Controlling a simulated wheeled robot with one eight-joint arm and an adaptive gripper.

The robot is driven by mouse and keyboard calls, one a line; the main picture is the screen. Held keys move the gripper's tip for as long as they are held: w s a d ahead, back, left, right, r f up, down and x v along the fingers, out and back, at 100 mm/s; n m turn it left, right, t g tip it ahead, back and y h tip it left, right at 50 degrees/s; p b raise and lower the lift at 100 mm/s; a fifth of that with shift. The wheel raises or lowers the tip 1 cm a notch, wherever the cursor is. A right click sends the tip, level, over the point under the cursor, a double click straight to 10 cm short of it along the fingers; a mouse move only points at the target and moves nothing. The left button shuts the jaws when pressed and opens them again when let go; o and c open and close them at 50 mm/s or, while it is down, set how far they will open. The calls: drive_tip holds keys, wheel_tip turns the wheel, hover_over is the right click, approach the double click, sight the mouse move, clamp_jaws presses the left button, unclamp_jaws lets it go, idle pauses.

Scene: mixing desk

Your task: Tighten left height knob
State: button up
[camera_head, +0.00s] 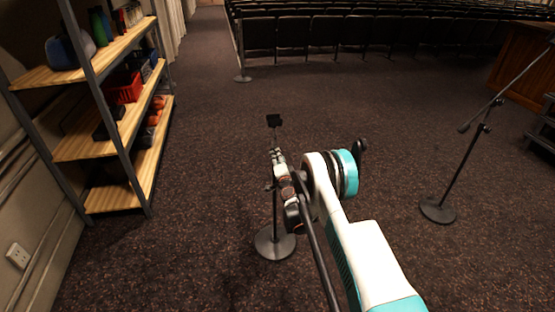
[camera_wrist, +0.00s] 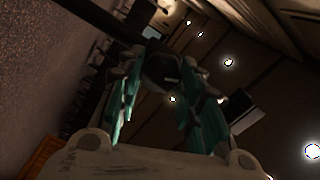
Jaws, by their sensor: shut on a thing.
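A thin black stand with a round base (camera_head: 275,243) stands on the carpet, with a small dark plate (camera_head: 274,121) at its top. My gripper (camera_head: 279,160) is at the stand's upper pole, below the plate. In the wrist view, the two teal-padded fingers of my gripper (camera_wrist: 163,75) close on a dark knob (camera_wrist: 160,68) beside a dark diagonal pole (camera_wrist: 105,18). The knob is mostly hidden by the gripper and arm in the head view. The wrist view is dark, so how far the knob is turned cannot be told.
A wooden shelf unit (camera_head: 110,135) with assorted items stands at the left. A microphone stand (camera_head: 438,208) stands at the right. Rows of dark seats (camera_head: 330,30) line the back. The carpet between them is clear.

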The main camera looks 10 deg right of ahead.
drive_tip(key=shift+d+f+m, duration=0.1)
drive_tip(key=shift+m, duration=2.1)
drive_tip(key=o, duration=1.1)
drive_tip(key=shift+c, duration=0.2)
drive_tip(key=shift+s, duration=0.15)
drive_tip(key=s, duration=0.7)
drive_tip(key=shift+s, duration=0.15)
